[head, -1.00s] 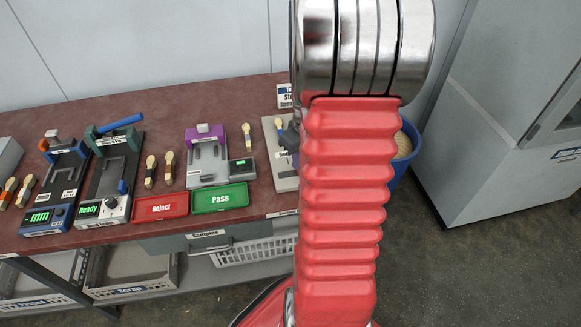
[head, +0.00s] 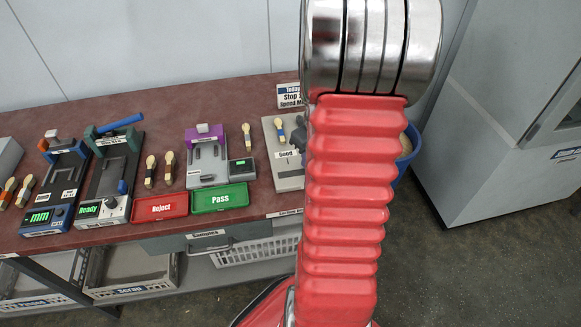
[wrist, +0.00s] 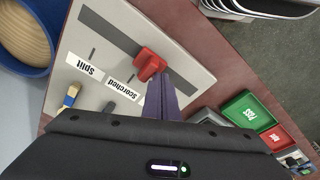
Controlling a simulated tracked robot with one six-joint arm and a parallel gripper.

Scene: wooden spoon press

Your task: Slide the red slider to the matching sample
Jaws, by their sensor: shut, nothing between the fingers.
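The red slider (wrist: 150,63) sits in a dark straight slot (wrist: 110,31) on a pale grey panel (wrist: 180,52) in the wrist view. It is past the slot's middle, beside the label "Scorched" (wrist: 122,88); the label "Split" (wrist: 83,65) is to the left. A wooden sample with a blue band (wrist: 70,96) shows at lower left. My gripper (wrist: 166,78) is shut and empty, its tips right beside the slider; I cannot tell if they touch.
Green "Pass" (head: 219,198) and red "Reject" (head: 160,207) trays lie at the table's front edge, left of the panel. Several fixtures and wooden samples stand farther left. A blue bin (wrist: 22,40) is just beyond the panel.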

